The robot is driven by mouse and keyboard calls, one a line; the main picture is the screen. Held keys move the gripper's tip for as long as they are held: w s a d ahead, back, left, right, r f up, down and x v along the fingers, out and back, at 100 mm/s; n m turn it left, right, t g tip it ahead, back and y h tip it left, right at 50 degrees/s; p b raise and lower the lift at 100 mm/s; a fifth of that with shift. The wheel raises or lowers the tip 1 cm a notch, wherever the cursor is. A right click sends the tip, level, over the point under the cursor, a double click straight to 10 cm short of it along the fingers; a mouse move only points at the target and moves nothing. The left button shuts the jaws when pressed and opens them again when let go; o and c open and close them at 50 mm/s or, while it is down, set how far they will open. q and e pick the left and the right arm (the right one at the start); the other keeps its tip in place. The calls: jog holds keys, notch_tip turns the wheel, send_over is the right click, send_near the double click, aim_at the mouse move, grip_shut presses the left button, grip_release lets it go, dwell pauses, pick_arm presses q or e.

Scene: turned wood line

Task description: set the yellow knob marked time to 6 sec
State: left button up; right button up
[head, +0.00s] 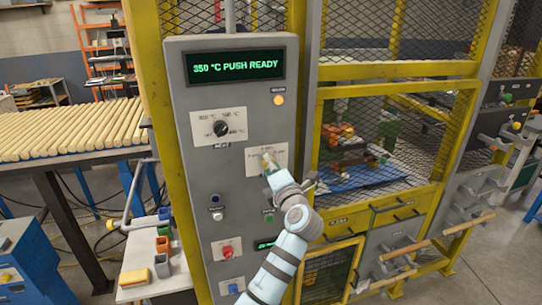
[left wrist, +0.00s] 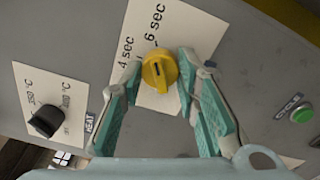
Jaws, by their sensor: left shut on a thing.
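The yellow knob (left wrist: 159,71) sits on a white plate (left wrist: 178,38) with the printed labels "4 sec" and "6 sec". In the head view my left gripper (head: 270,166) reaches the plate (head: 254,164) and mostly hides the knob. My right gripper is not in view.
The grey panel (head: 183,100) also carries a black heat knob (head: 221,128), a green button (head: 269,217) and a red button (head: 227,252). Its display (head: 235,67) reads "350 °C PUSH READY". An orange lamp (head: 278,100) is lit. A yellow mesh cage stands to the right.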

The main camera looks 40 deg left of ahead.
pick_arm(q)
jog(key=shift+m+p, duration=0.35)
jog(key=shift+m, duration=0.05)
jog(key=o, duration=1.2)
jog(key=shift+c, duration=0.2)
jog(key=v, duration=0.7)
jog(key=shift+d, duration=0.3)
jog(key=shift+a, duration=0.15)
